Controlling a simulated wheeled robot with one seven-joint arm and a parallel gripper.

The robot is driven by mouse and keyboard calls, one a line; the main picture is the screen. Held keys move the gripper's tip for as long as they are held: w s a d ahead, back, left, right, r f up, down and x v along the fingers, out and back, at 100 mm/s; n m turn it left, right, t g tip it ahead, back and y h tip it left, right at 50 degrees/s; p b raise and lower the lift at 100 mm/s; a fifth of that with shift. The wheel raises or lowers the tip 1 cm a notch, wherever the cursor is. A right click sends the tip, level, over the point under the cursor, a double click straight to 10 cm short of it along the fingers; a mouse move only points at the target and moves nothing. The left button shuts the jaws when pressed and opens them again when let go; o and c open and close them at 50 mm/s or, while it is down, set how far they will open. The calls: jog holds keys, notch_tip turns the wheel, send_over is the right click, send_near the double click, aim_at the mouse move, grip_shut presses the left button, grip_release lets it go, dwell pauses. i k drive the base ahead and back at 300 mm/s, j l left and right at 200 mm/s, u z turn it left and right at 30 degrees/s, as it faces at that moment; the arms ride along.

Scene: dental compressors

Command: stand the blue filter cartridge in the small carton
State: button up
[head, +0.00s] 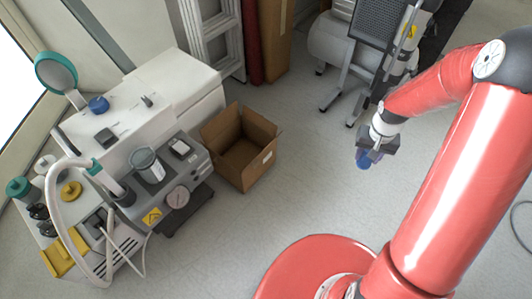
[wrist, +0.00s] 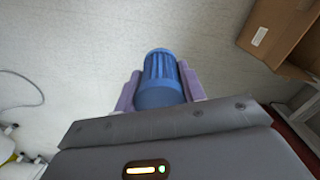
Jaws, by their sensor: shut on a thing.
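The blue filter cartridge (wrist: 160,80) is held between the two purple fingers of my gripper (wrist: 158,92) in the wrist view. It is a ribbed blue cylinder, and its lower part shows. In the head view my gripper (head: 372,152) is above open floor, with the blue cartridge (head: 363,161) showing small beneath it. The small carton (head: 262,172) stands open on the floor to the left of my gripper, apart from it. The inside that shows looks empty. A cardboard box (wrist: 274,31) also shows at the upper right of the wrist view.
A white bench unit (head: 165,97) with a grey compressor (head: 150,187), hoses and small parts stands left of the carton. A ladder (head: 212,35) and tall boxes (head: 275,35) stand behind. A metal-framed machine (head: 345,50) stands at the back right. Floor between carton and gripper is clear.

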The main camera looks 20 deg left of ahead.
aim_at(237, 167)
jog(key=i+u, duration=0.1)
jog(key=i, duration=0.25)
jog(key=i+l+u, duration=0.1)
jog(key=i, duration=0.2)
jog(key=i+u, duration=0.1)
jog(key=u, duration=0.3)
jog(key=i+u, duration=0.1)
jog(key=u, duration=0.3)
jog(key=i+l+u, duration=0.1)
jog(key=u, duration=0.3)
jog(key=i+l+u, duration=0.1)
jog(key=u, duration=0.35)
jog(key=l+u, duration=0.15)
jog(key=u, duration=0.25)
jog(key=i, duration=0.05)
